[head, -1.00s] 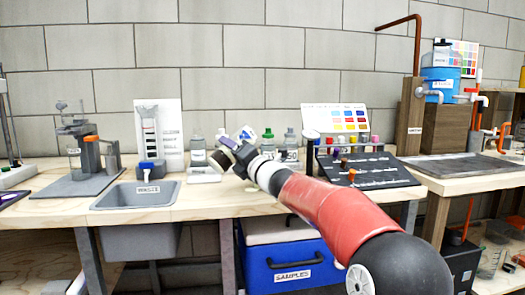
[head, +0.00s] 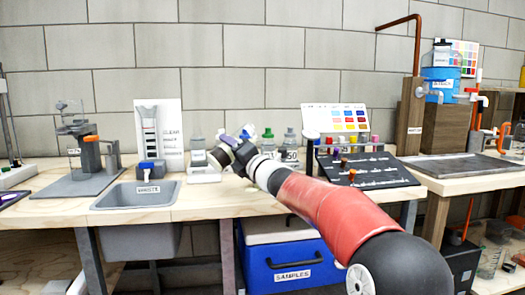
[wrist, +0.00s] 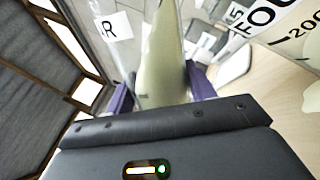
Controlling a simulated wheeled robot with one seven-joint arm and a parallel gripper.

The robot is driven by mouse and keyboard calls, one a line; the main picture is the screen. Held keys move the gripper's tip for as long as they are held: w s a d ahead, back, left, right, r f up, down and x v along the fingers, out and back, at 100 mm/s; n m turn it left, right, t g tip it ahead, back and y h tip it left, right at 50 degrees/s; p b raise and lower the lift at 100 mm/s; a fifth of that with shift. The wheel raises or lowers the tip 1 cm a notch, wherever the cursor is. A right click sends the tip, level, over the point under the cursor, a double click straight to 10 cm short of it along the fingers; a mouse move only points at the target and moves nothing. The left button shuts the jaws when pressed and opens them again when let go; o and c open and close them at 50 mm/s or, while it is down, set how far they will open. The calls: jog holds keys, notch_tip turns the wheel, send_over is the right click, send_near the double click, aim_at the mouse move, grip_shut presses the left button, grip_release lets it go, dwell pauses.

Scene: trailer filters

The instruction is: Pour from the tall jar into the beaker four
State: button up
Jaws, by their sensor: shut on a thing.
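My gripper (wrist: 160,92) is shut on the tall jar (wrist: 166,45), a clear vessel with pale yellow-green liquid, between its purple fingers in the wrist view. A white label ending in R shows beside the liquid. The jar looks tilted, and its mouth is not clear. The beaker four (wrist: 290,28), with black FOU lettering and a 200 mark, is at the right of the wrist view, close beside the jar. A pale yellowish patch shows on it.
A clear bottle (head: 197,148) stands left of my gripper. A green-capped bottle (head: 267,143) and a grey-capped bottle (head: 290,142) stand just behind my arm. A black rack (head: 365,170) with coloured vials is to the right. The grey sink (head: 135,196) is at left.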

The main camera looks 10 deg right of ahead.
jog(key=shift+a+r+m, duration=0.1)
jog(key=shift+r+m, duration=0.25)
jog(key=shift+m, duration=0.15)
dwell(0.6)
jog(key=f+n, duration=0.2)
jog(key=n, duration=0.1)
jog(key=f+n+g+b, duration=0.1)
jog(key=n, duration=0.1)
jog(key=shift+w+d+f+y, duration=0.15)
jog(key=shift+d+y, duration=0.2)
jog(key=shift+y, duration=0.05)
jog(key=shift+n, duration=0.3)
jog(key=shift+a+f+n+g+b, duration=0.25)
jog(key=shift+f+n+g, duration=0.35)
jog(key=shift+n, duration=0.4)
jog(key=n, duration=0.2)
jog(key=a+n, duration=0.1)
jog(key=shift+s+f+g, duration=0.3)
jog(key=shift+f, duration=0.1)
jog(key=n, duration=0.3)
jog(key=shift+s+a+g, duration=0.1)
jog(key=shift+a+g, duration=0.15)
jog(key=shift+g, duration=0.15)
notch_tip(320, 180, up, 5)
jog(key=p, duration=0.5)
jog(key=shift+f, duration=0.15)
